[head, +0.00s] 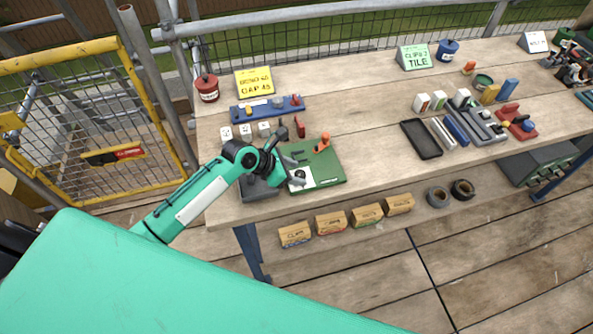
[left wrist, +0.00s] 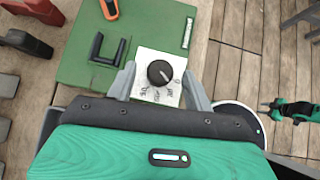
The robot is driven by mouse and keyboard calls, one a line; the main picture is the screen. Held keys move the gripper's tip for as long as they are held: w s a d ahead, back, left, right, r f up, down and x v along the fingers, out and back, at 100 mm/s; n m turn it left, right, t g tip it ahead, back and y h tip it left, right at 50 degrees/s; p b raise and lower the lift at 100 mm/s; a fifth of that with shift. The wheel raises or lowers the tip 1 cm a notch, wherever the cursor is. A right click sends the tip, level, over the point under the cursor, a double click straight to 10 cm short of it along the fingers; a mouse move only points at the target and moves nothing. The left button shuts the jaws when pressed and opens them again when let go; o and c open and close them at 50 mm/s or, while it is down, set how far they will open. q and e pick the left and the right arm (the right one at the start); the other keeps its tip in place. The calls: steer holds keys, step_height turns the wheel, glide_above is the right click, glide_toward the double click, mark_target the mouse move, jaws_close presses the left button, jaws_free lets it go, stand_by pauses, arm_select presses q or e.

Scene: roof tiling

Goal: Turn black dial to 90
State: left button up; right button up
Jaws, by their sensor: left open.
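The black dial (left wrist: 160,73) is a round knob on a white plate (left wrist: 150,94) with small printed marks, fixed to a green board (left wrist: 75,75). A pale pointer line shows on the knob, but its exact reading is too small to tell. In the head view the dial (head: 299,174) is partly behind the gripper. My left gripper (head: 293,169) is open; in the left wrist view its grey fingers (left wrist: 160,80) stand on either side of the dial, with gaps visible. A teal and black part (left wrist: 285,108) low at the right looks like my right gripper; its jaws are unclear.
The bench's front edge is close by.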

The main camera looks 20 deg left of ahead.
arm_select(q)
steer(key=shift+w+d+f, duration=0.2)
steer(key=shift+d+f, duration=0.1)
steer(key=shift+f, duration=0.05)
